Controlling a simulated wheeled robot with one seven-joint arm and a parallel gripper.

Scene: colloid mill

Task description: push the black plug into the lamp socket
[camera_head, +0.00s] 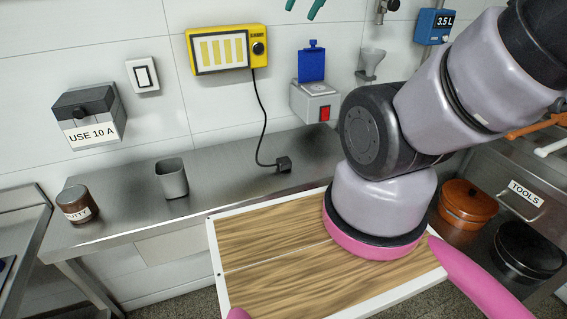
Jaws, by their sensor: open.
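The black plug (284,164) lies on the steel bench on the end of a black cable (262,122), which hangs from a yellow wall unit (227,50) with striped panel and knob. A grey wall box (89,116) labelled "USE 10 A" has a dark upper part; it may be the lamp socket, but I see no clear opening.
The bench (225,170) holds a grey cup (172,178) and a brown jar (76,204). A grey box with a red switch (324,113) is behind the plug. An orange pot (467,203) and black pan (528,248) are right. The bench between cup and plug is clear.

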